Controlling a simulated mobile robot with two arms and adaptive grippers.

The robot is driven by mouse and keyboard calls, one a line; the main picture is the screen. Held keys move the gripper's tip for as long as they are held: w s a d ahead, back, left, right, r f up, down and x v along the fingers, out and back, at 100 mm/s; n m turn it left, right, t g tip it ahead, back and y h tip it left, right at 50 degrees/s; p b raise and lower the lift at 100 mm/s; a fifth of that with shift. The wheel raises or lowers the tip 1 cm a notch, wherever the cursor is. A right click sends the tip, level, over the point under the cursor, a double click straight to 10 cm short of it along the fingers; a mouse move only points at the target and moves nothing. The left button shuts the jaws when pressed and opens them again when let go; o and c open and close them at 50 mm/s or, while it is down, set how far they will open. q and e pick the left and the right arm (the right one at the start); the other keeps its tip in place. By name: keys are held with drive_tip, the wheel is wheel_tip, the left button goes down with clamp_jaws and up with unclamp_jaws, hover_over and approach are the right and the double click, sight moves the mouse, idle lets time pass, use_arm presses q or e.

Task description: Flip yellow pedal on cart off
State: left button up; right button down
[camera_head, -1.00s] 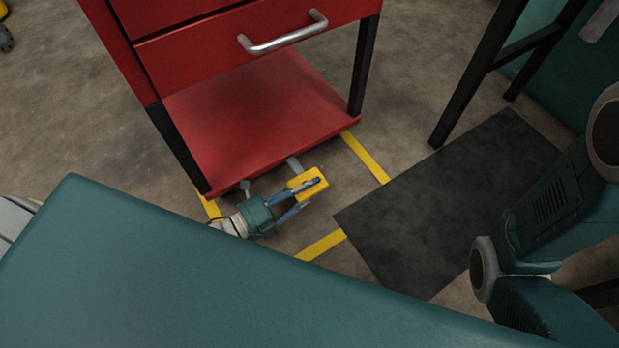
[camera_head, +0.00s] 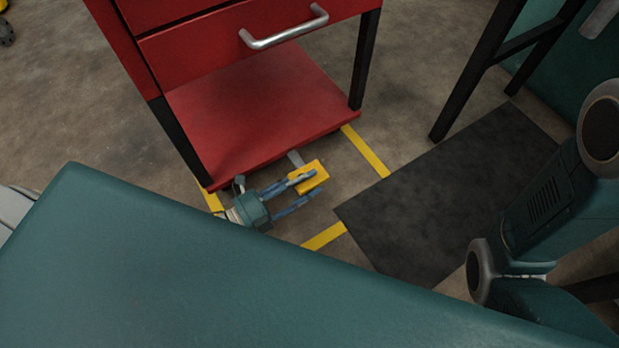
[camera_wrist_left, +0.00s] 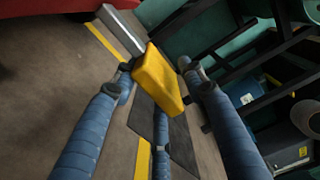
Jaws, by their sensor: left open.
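The red cart (camera_head: 255,115) stands at the upper left of the head view, with a drawer and a bottom shelf. The yellow pedal (camera_head: 310,177) sticks out on a grey metal bar from under the shelf's front edge. My left gripper (camera_head: 308,187) is low by the floor, open, its blue fingers reaching to the pedal. In the left wrist view the yellow pedal (camera_wrist_left: 158,80) lies ahead among the spread fingers. Whether a finger touches it I cannot tell. In the head view my right arm shows at the right, but its gripper is out of view.
A dark mat (camera_head: 440,195) lies on the floor right of the pedal. Yellow tape lines (camera_head: 366,152) mark the floor around the cart. A dark-legged frame (camera_head: 475,85) stands at the upper right. A silver drawer handle (camera_head: 284,33) juts out above the pedal.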

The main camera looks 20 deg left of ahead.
use_arm(q)
drive_tip(key=v, duration=1)
drive_tip(key=shift+s+a, duration=0.2)
